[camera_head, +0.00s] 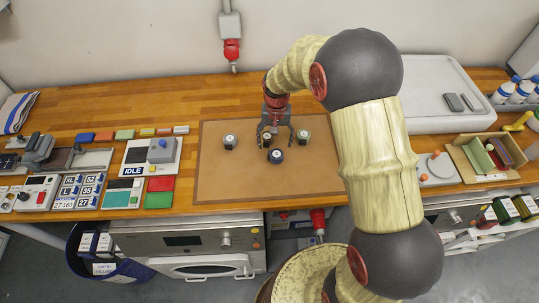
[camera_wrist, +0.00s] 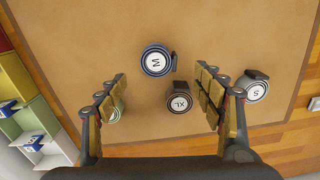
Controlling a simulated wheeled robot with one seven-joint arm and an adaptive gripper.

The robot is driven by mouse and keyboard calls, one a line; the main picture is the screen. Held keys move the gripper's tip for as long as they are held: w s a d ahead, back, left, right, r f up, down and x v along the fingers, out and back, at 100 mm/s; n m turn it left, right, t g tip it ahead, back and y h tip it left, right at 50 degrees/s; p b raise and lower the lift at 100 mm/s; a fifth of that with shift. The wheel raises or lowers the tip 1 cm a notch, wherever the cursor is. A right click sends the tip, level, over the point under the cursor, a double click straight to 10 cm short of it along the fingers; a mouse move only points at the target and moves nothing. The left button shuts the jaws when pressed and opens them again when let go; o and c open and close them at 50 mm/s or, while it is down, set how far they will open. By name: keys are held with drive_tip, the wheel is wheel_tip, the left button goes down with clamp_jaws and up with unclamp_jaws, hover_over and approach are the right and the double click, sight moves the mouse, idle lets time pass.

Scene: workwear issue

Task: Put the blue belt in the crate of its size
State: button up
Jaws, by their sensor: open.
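The blue belt (camera_head: 277,156) is a small roll on the brown mat (camera_head: 225,180), at the front of a cluster of rolls. In the wrist view the blue-ringed roll (camera_wrist: 156,60) has a white disc marked M and lies beyond my fingertips. My gripper (camera_head: 275,137) is open above the rolls; in the wrist view its fingers (camera_wrist: 160,75) are spread, with nothing held. A dark roll marked XL (camera_wrist: 180,96) lies nearer my palm, beside the right finger. A roll marked S (camera_wrist: 256,89) lies outside that finger. A greenish roll (camera_wrist: 114,110) is partly hidden by the left finger.
Open coloured compartments (camera_wrist: 22,110) with blue-and-white labels stand at the wrist view's left edge; their sizes are unreadable. A grey tray (camera_head: 425,75) and a wooden organizer (camera_head: 455,155) stand right; a panel marked IDLE (camera_head: 135,157) stands left. My arm hides part of the table.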

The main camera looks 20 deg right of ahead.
sight(277, 153)
drive_tip(key=shift+s+d+f, duration=0.15)
drive_tip(key=shift+s+f, duration=0.1)
drive_tip(key=shift+f, duration=0.25)
drive_tip(key=shift+w+f, duration=0.1)
drive_tip(key=shift+f, duration=0.75)
wheel_tip(277, 153, down, 5)
drive_tip(key=shift+d+f+b, duration=0.1)
drive_tip(key=shift+b, duration=0.25)
drive_tip(key=shift+c, duration=1.1)
drive_tip(key=c, duration=1.1)
drive_tip(key=shift+c, duration=0.7)
